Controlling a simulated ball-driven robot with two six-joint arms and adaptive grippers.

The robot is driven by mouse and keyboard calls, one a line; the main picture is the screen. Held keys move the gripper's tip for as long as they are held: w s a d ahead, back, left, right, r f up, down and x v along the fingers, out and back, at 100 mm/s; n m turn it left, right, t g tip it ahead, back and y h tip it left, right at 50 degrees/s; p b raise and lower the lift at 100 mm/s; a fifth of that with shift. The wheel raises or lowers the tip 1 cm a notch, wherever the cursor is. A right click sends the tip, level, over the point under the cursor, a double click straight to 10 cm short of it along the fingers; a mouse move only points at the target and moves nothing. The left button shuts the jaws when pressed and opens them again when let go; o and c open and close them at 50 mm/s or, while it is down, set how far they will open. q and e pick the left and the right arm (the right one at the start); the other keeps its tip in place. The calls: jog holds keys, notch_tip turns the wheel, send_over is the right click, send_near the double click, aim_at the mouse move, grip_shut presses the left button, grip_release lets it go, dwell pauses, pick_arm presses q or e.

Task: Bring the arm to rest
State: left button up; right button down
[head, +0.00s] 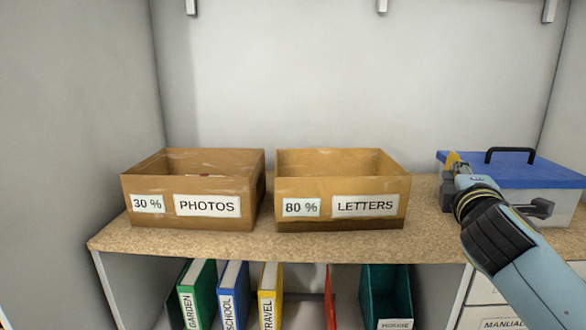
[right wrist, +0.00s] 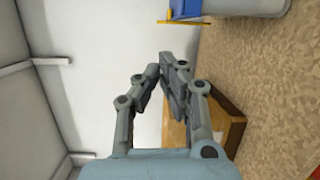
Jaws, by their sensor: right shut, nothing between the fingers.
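My right arm reaches in from the lower right in the head view. My right gripper (head: 449,186) is in front of the left end of a clear box with a blue lid (head: 520,170). In the right wrist view the fingers of my right gripper (right wrist: 164,76) come together at their tips, with nothing held between them. The blue-lidded box (right wrist: 240,8) shows at the top of that view, apart from the fingertips. My left gripper is not in view.
Two open cardboard boxes, PHOTOS (head: 165,215) and LETTERS (head: 365,185), stand on the speckled shelf (head: 200,242). A small yellow piece (head: 452,160) shows by the blue lid. Below are a green binder (head: 200,285), a blue binder (head: 234,285) and a yellow binder (head: 270,285).

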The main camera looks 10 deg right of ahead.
jog(key=s+a+f+m+g+y, duration=0.3)
jog(key=s+f+m+g, duration=0.45)
jog(key=s+f, duration=0.65)
jog(key=s+a+f+m+g+y, duration=0.2)
jog(key=s+a+m+g, duration=0.15)
jog(key=s, duration=0.65)
jog(key=s+a+f+m+g+y, duration=0.15)
jog(key=s+a, duration=0.35)
jog(key=s, duration=0.5)
notch_tip(320, 180, down, 27)
jog(key=s+d+g, duration=0.1)
jog(key=d+g, duration=0.1)
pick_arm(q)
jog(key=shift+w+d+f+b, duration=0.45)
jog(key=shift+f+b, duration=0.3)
pick_arm(e)
jog(key=s+d+f, duration=0.1)
jog(key=s+f, duration=1.5)
jog(key=s, duration=0.2)
jog(key=shift+s+d+m+y, duration=0.2)
jog(key=shift+m+y, duration=0.15)
jog(key=shift+y, duration=0.1)
